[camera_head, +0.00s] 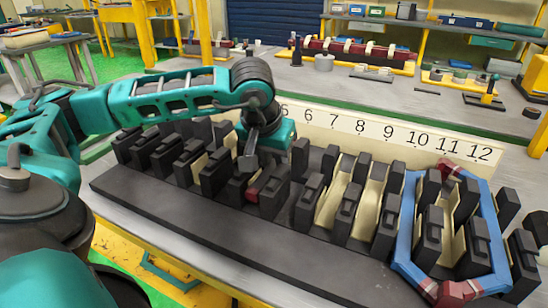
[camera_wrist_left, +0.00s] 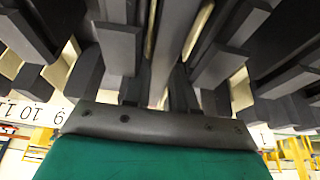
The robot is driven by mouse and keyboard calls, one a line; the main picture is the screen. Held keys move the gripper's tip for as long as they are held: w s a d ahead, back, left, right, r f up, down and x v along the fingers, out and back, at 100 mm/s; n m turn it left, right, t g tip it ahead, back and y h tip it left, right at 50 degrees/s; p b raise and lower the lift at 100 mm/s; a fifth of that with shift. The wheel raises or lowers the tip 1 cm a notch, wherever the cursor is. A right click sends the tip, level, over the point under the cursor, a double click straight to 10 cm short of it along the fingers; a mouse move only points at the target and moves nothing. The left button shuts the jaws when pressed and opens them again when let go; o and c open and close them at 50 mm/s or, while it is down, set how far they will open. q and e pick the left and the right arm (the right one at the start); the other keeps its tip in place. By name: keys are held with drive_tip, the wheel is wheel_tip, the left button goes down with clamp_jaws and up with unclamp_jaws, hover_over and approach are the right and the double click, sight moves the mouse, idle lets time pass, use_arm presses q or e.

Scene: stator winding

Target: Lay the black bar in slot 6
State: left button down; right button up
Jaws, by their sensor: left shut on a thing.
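My left gripper (camera_head: 250,165) reaches down among the dark teeth of the stator block (camera_head: 190,220), just left of the slots below labels 6 and 7. It is shut on the black bar (camera_wrist_left: 172,45), which seems to run lengthwise between the teeth in the left wrist view. Dark grey on dark grey makes its ends and depth hard to tell. The label 6 (camera_head: 307,115) stands on the number board behind the block; slot 6 itself is largely hidden by the teeth and my gripper. My right gripper is not in view.
A blue coil with red ends (camera_head: 406,235) sits around teeth at the block's right end. A small red piece (camera_head: 253,191) shows between teeth below my gripper. Pale liners (camera_head: 333,200) show in several slots. A back bench (camera_head: 420,100) holds other parts.

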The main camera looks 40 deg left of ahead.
use_arm(q)
drive_tip(key=c, duration=1.1)
unclamp_jaws()
drive_tip(key=shift+o, duration=1.4)
drive_tip(key=shift+r, duration=0.2)
drive_tip(key=shift+r+p, duration=0.4)
drive_tip(key=shift+p, duration=0.05)
drive_tip(key=shift+r, duration=0.1)
drive_tip(key=shift+r, duration=0.1)
